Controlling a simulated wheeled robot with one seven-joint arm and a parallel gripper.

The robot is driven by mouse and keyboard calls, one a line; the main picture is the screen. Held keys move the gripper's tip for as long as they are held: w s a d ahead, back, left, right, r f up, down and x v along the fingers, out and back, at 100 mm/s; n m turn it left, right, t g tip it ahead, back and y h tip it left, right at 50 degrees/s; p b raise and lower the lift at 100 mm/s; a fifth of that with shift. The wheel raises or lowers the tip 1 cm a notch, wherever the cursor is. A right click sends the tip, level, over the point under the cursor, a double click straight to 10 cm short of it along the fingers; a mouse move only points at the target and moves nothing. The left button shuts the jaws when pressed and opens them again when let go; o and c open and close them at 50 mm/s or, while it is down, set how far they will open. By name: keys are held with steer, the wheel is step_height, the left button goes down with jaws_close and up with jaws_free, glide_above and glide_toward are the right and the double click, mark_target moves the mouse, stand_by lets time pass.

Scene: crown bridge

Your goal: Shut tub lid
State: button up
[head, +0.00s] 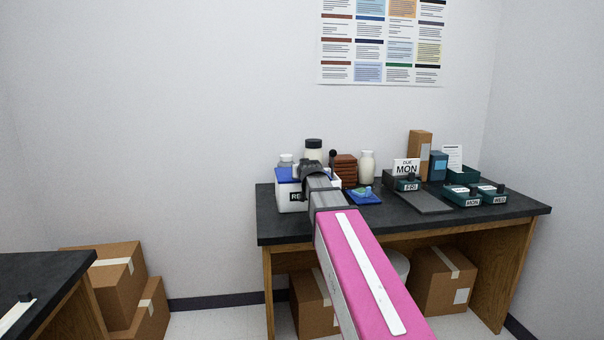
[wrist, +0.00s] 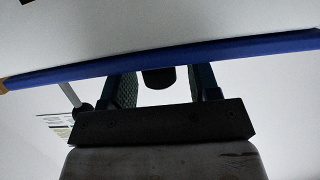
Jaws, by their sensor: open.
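The white tub (head: 290,198) stands at the left end of the dark bench, with a black label on its front, partly covered by my arm. Its blue lid (head: 287,174) shows at the top left of the tub; how far it is open I cannot tell. My gripper (head: 311,167) is at the top of the tub, its fingers hard to make out there. In the wrist view my gripper (wrist: 163,84) is open, its two fingers apart. A long blue edge (wrist: 230,52), apparently the lid's, crosses just past the fingertips; contact is unclear.
A jar with a black cap (head: 314,147) stands behind my gripper. To the right are a brown stack (head: 345,168), a white bottle (head: 367,167), a blue tray (head: 366,198) and several teal boxes (head: 463,196). Cardboard boxes (head: 443,280) sit under the bench (head: 400,222).

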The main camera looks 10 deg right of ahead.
steer(key=v, duration=1)
steer(key=shift+s, duration=0.4)
steer(key=shift+r, duration=0.1)
